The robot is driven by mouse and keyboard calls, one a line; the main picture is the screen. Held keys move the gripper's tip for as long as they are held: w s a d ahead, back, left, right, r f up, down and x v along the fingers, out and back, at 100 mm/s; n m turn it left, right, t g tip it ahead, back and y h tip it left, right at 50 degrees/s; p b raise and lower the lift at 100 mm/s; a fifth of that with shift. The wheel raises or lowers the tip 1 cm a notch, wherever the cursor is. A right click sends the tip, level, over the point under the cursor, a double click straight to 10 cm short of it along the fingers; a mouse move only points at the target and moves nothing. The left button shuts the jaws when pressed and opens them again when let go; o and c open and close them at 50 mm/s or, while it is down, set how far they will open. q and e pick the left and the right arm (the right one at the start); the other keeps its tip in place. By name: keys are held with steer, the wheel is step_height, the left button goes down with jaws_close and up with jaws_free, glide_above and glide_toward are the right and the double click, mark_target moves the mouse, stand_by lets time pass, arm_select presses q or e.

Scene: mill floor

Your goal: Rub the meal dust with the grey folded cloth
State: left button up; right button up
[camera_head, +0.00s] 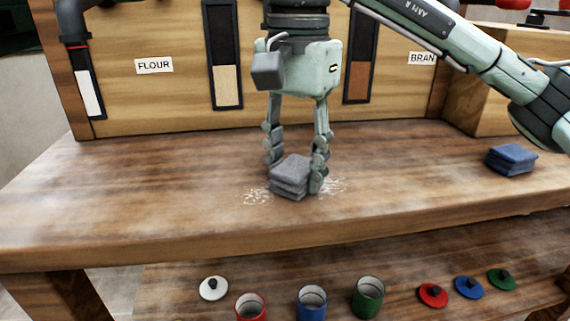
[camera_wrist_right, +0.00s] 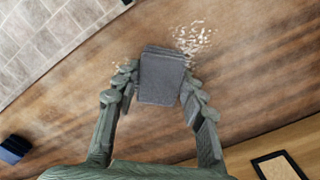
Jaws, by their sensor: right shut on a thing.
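The grey folded cloth (camera_head: 290,176) is held between the fingers of my right gripper (camera_head: 296,180), low over the wooden bench. The gripper is shut on it, and the cloth also shows between the fingertips in the right wrist view (camera_wrist_right: 162,76). The white meal dust (camera_head: 258,197) lies on the bench at both sides of the cloth; the part beneath the cloth is hidden. In the right wrist view the larger patch of meal dust (camera_wrist_right: 192,38) shows beyond the cloth. I cannot tell whether the cloth touches the bench. My left gripper is not in view.
A blue folded cloth (camera_head: 511,158) lies at the bench's right. Panels labelled FLOUR (camera_head: 154,66) and BRAN (camera_head: 423,58) stand behind. On the lower shelf are red (camera_head: 250,307), blue (camera_head: 312,301) and green (camera_head: 368,296) open tins and several lids. The bench's left part is clear.

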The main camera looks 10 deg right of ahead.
mark_target(238, 190)
steer(key=shift+d, duration=1.7)
steer(key=shift+d+f, duration=0.1)
steer(key=shift+d, duration=1.7)
steer(key=shift+p, duration=0.3)
steer(key=shift+a+r, duration=0.2)
steer(key=shift+a, duration=1.55)
steer(key=shift+a+f+p, duration=0.15)
steer(key=shift+a+p, duration=0.3)
steer(key=shift+a, duration=3.3)
steer(key=shift+a+p, duration=0.3)
steer(key=shift+a, duration=1.5)
